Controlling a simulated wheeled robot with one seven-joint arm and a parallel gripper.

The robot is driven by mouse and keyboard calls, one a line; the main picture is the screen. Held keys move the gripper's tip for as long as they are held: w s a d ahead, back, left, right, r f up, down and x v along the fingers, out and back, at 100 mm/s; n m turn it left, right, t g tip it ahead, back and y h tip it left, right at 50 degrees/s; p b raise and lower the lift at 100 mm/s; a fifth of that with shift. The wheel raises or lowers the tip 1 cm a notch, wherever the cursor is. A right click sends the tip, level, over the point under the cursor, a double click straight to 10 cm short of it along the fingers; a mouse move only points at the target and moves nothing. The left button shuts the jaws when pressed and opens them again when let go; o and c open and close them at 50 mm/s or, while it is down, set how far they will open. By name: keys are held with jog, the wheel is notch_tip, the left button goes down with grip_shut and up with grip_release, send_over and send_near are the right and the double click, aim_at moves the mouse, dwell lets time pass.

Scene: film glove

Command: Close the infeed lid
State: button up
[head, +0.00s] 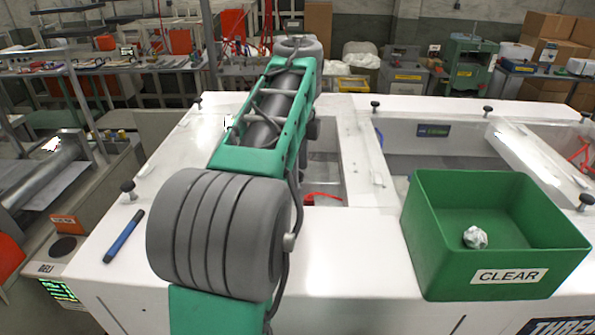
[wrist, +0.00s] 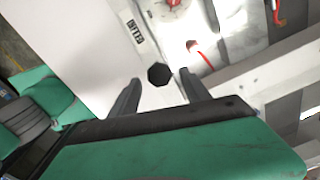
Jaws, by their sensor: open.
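In the wrist view my gripper (wrist: 159,88) is open, its two dark fingers apart. A black faceted knob (wrist: 159,74) shows between and just beyond the fingertips; I cannot tell whether they touch it. A white panel (wrist: 85,55) lies to the left of the knob, with a small dark label (wrist: 137,33) near its edge. I cannot tell which panel is the infeed lid or how far it is open. In the head view my arm reaches over the white machine (head: 350,235), and my gripper is hidden behind it.
A green bin marked CLEAR (head: 435,270) stands at the machine's right front, with a crumpled white ball (head: 475,237) inside. A blue pen-like object (head: 124,236) lies at the left. Black knobs stand along the frame, one at the back (head: 375,105). Red cable (wrist: 201,55) shows in an opening.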

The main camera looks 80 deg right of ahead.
jog(key=shift+f, duration=0.4)
jog(key=shift+c, duration=0.3)
grip_shut()
dwell(0.9)
